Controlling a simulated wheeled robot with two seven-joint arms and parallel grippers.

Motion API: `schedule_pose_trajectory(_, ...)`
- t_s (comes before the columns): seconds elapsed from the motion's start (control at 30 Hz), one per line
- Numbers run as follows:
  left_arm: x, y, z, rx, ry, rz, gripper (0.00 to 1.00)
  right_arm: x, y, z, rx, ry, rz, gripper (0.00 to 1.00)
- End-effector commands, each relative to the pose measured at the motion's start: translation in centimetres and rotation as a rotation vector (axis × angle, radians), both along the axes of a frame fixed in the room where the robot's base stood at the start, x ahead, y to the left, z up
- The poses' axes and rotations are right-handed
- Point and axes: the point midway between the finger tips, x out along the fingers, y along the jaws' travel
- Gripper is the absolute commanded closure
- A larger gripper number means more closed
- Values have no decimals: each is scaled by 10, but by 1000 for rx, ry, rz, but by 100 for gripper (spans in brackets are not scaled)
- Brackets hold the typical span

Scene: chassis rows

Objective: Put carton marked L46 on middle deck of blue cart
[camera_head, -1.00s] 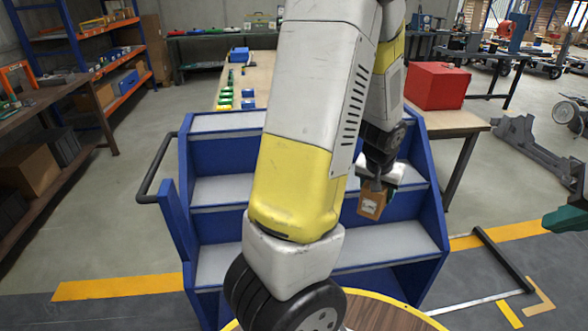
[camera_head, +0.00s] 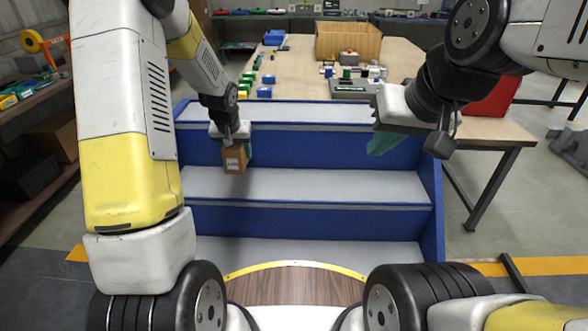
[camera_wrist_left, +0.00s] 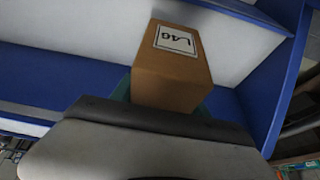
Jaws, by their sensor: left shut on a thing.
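The blue cart (camera_head: 310,220) has pale grey stepped decks; the middle deck (camera_head: 320,188) is bare where visible. My left gripper (camera_head: 236,150) is shut on a small brown carton (camera_head: 235,160) near the left part of the cart, at the back of the middle deck. I cannot tell if the carton touches the deck. In the left wrist view the carton (camera_wrist_left: 172,78) shows a white label reading L46, and its lower part is hidden by the gripper. My right gripper (camera_head: 384,142) hangs over the cart's right part with teal fingers; their opening does not show.
A long table (camera_head: 398,58) behind the cart holds a wooden crate (camera_head: 347,42), blue and green blocks and small parts. A red box (camera_head: 495,98) stands at right, partly behind my right arm. A dark shelf (camera_head: 40,100) is at left.

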Motion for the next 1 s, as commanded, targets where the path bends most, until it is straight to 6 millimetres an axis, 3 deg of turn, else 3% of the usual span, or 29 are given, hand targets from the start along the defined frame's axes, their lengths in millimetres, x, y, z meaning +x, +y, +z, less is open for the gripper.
schedule_pose_trajectory(0.17,18,7,-11,-11,-1,0,100,0,0,0,0,0,0,100)
schedule_pose_trajectory(0.43,19,7,-57,-11,-1,0,100,0,0,0,0,0,0,100)
schedule_pose_trajectory(0.67,19,7,-75,-10,-2,-2,100,0,0,0,0,0,0,100)
schedule_pose_trajectory(0.83,19,7,-99,-10,-2,-1,100,0,0,0,0,0,0,100)
schedule_pose_trajectory(1.0,20,7,-101,-11,-6,0,100,0,0,0,0,0,0,100)
